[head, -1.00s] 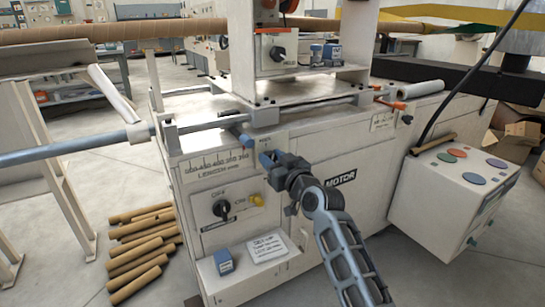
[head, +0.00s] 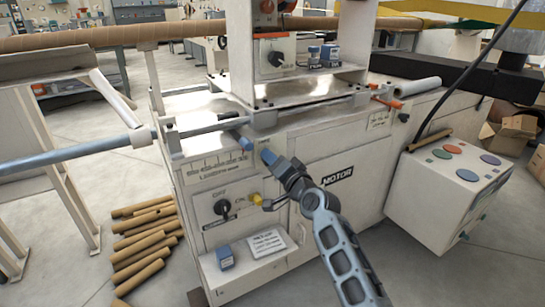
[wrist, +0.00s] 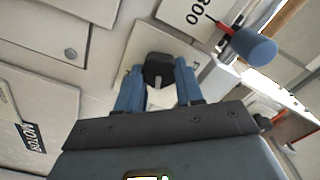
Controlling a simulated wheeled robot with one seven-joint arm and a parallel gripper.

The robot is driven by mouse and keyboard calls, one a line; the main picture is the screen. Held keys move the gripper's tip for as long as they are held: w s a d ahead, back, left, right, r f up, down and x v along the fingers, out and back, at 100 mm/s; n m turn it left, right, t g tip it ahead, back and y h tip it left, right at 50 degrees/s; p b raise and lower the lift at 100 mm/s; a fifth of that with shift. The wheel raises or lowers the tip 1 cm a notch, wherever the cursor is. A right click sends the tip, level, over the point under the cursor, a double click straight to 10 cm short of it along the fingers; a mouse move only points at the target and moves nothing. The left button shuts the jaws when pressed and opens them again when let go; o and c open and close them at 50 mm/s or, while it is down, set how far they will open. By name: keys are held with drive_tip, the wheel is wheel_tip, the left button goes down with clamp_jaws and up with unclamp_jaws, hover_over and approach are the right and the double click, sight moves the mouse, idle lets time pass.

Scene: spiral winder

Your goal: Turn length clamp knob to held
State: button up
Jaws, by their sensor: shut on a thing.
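The length clamp knob (wrist: 158,70) is black and sits on a pale plate on the machine's front, in the wrist view. My gripper (wrist: 157,84) has its two blue fingers on either side of the knob, shut on it. In the head view my gripper (head: 268,156) is at the upper front panel, just right of the length scale (head: 217,167), and hides the knob there. I cannot read which mark the knob points at.
A blue cylinder (wrist: 254,47) with a red pointer sticks out close by, beside the scale. Below are a black switch (head: 222,207), a yellow button (head: 254,198) and a ledge with a small blue box (head: 225,257). Brown tubes (head: 145,240) lie on the floor at left.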

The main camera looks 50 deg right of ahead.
drive_tip(key=shift+f+m+p, duration=0.15)
drive_tip(key=shift+m+p, duration=0.7)
drive_tip(key=shift+m, duration=1.6)
drive_tip(key=shift+f+m+p, duration=0.1)
drive_tip(key=shift+m+p, duration=0.75)
drive_tip(key=shift+m, duration=1.6)
drive_tip(key=o, duration=1)
drive_tip(key=shift+o, duration=0.2)
drive_tip(key=v, duration=0.8)
drive_tip(key=shift+p, duration=0.3)
